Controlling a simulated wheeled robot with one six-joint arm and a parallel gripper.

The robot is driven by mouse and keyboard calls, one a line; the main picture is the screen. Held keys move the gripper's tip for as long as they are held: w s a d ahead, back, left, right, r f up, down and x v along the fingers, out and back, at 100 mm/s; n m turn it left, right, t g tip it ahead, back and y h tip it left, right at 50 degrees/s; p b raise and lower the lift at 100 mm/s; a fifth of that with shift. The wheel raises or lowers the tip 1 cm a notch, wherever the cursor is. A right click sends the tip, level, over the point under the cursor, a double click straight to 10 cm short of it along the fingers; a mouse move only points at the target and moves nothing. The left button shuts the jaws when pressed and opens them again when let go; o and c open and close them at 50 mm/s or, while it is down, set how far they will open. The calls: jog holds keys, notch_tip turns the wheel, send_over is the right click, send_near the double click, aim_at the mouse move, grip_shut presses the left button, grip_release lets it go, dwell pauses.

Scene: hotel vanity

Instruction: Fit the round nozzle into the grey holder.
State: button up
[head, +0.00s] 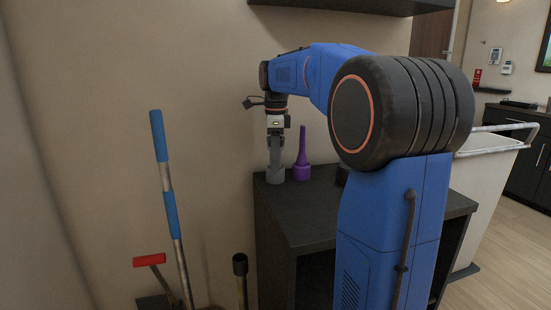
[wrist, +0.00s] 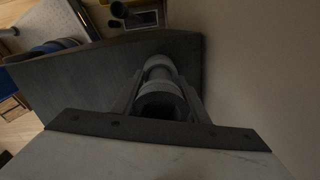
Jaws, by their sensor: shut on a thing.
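My gripper (head: 276,148) points straight down over the back left of the dark cabinet top and is shut on a grey round nozzle. The nozzle (wrist: 160,104) shows between the fingers in the wrist view, its dark round opening facing the camera. The grey holder (head: 275,175) is a short upright cylinder on the cabinet top, directly below my gripper. The nozzle and holder line up, with no clear gap between them. I cannot tell how deep the nozzle sits, as the fingers and similar greys hide the joint.
A purple tapered piece (head: 302,160) stands upright just right of the holder. The dark cabinet top (head: 305,215) is bare towards its front. The wall is close behind.

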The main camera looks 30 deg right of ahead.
jog(key=shift+s+a+f+g, duration=0.1)
jog(key=shift+f+g, duration=0.05)
jog(key=shift+f, duration=0.5)
jog(key=shift+s+f+g, duration=0.1)
jog(key=shift+f+g, duration=0.05)
jog(key=shift+f, duration=0.5)
jog(key=o, duration=1.1)
jog(key=shift+c, duration=0.2)
jog(key=shift+w+r, duration=0.1)
jog(key=shift+r, duration=0.55)
jog(key=shift+o, duration=0.3)
jog(key=shift+t, duration=0.4)
notch_tip(320, 180, up, 13)
jog(key=shift+r, duration=0.15)
jog(key=shift+s, duration=0.2)
